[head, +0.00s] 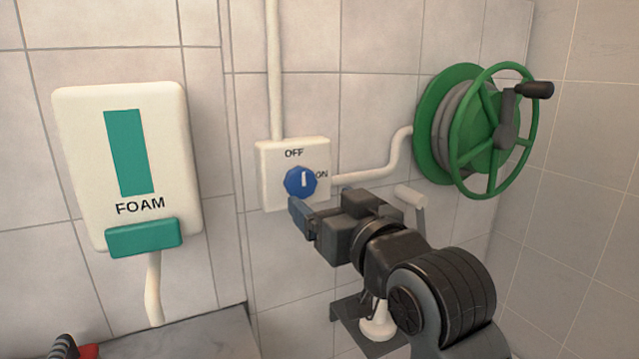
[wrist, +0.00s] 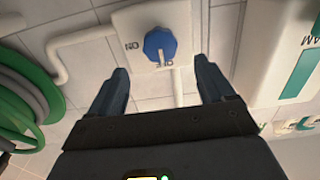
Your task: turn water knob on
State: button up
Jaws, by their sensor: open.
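The water knob (head: 300,182) is a round blue dial on a white wall box (head: 277,205). Its white mark points up toward OFF; ON is printed to its right. In the wrist view the scene is upside down, and the knob (wrist: 160,44) shows ahead, between the lines of the two fingers, its mark toward OFF. My gripper (head: 298,214) is open and empty, just below and in front of the knob. In the wrist view my gripper (wrist: 161,70) has its fingers apart, with no visible contact on the knob.
A white FOAM dispenser (head: 78,160) with a green lever hangs at left. A green hose reel (head: 430,130) with a black crank is at right. A white pipe (head: 355,179) runs from the box to the reel. A grey surface (head: 200,338) lies below the dispenser.

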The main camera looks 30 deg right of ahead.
aim_at(303, 186)
jog(key=w+p, duration=0.1)
jog(key=w, duration=0.6)
jog(key=shift+w, duration=0.25)
jog(key=c, duration=1.1)
jog(key=shift+o, duration=0.2)
